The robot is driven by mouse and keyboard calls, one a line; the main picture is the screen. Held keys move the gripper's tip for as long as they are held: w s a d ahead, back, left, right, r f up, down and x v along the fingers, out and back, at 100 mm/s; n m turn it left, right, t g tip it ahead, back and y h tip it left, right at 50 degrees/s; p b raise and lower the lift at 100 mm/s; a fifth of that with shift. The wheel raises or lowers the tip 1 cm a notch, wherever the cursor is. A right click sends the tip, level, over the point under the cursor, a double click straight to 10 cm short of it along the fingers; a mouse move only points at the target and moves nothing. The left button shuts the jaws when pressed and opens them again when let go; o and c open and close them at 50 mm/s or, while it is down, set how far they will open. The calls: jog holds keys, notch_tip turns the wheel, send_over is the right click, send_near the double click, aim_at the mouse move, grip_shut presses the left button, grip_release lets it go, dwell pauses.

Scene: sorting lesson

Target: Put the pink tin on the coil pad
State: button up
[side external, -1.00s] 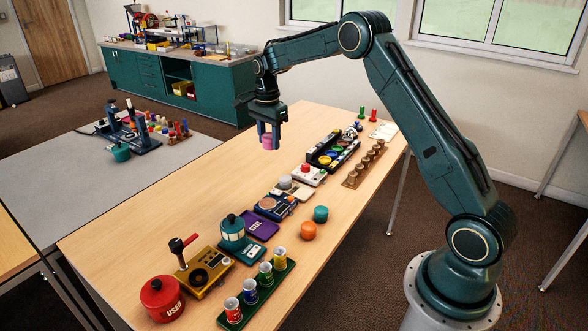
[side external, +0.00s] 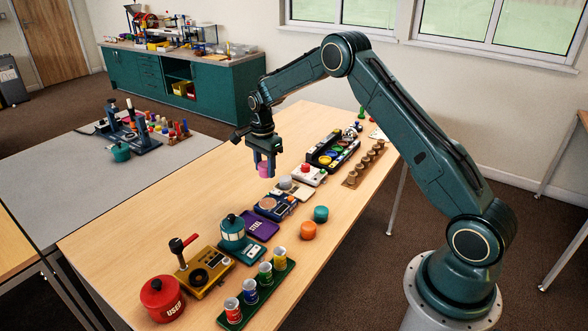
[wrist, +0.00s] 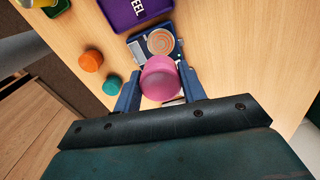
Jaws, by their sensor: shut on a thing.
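My gripper (side external: 264,169) is shut on the pink tin (side external: 265,170) and holds it in the air above the table. In the wrist view the pink tin (wrist: 160,78) sits between the two blue fingers. The coil pad (side external: 275,208) is a blue unit with a round copper-coloured coil, lying on the table below and nearer the camera than the tin. In the wrist view the coil pad (wrist: 161,42) shows just beyond the tin, its coil bare and its near part hidden by the tin.
A purple STEEL mat (side external: 260,225) lies beside the coil pad, and a pale unit with a grey disc (side external: 285,183) on its other side. An orange tin (side external: 308,231) and a teal tin (side external: 321,214) stand to the right. The table's left strip is clear.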

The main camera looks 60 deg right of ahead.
aim_at(267, 203)
jog(key=shift+f, duration=5.4)
jog(key=shift+f, duration=0.2)
jog(key=o, duration=1)
jog(key=shift+r, duration=0.1)
notch_tip(267, 203, up, 11)
jog(key=shift+r, duration=0.6)
jog(key=shift+r, duration=0.1)
